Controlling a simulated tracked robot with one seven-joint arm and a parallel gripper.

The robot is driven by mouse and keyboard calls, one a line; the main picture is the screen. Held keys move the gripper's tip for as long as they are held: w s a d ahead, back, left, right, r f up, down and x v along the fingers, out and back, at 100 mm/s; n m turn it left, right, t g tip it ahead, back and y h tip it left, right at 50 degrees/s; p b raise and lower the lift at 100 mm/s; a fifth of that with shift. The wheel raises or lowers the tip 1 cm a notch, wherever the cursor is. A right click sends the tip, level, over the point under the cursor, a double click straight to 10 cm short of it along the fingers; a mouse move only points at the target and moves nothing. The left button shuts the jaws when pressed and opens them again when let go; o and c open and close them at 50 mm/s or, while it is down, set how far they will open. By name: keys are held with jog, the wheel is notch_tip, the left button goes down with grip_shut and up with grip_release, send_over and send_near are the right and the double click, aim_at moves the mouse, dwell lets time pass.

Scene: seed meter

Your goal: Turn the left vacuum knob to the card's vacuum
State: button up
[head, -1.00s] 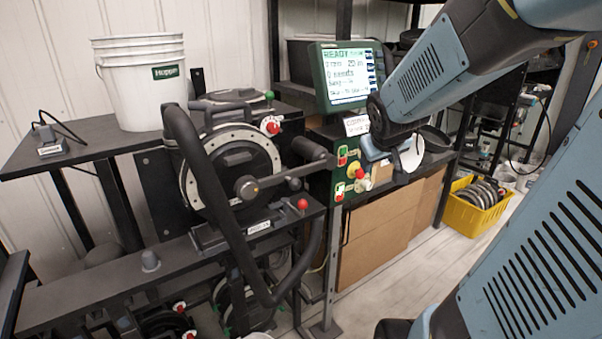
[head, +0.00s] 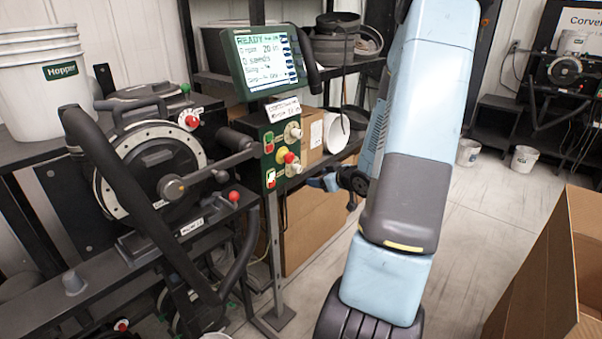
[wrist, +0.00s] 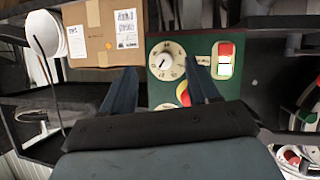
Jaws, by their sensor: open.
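The green control box (head: 278,150) carries two cream round knobs, an upper knob (head: 293,131) and a lower knob (head: 295,168), with a red-and-yellow button (head: 289,158) between them. In the wrist view, one white dial knob (wrist: 164,60) with a pointer shows between the fingertips, with some distance ahead. I cannot tell which knob this is. The printing around it is too small to read. My gripper (wrist: 162,72) is open and empty; it also shows right of the box in the head view (head: 318,182).
A lit screen (head: 265,60) reading READY tops the box. Rocker switches (head: 268,142) sit beside the knobs. The seed meter disc (head: 150,170) and a black curved bar (head: 130,210) stand left. Cardboard boxes (head: 312,215) are behind. An open carton (head: 545,270) stands right.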

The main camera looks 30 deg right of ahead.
aim_at(300, 171)
jog(key=s+d+f+m+t+y, duration=0.2)
jog(key=s+t+y, duration=0.1)
jog(key=s+t, duration=0.15)
jog(key=x, duration=1.4)
jog(key=shift+w+a, duration=0.1)
jog(key=shift+w, duration=0.05)
jog(key=shift+c, duration=0.4)
jog(key=c, duration=1)
jog(key=shift+o, duration=0.2)
jog(key=shift+n, duration=1.1)
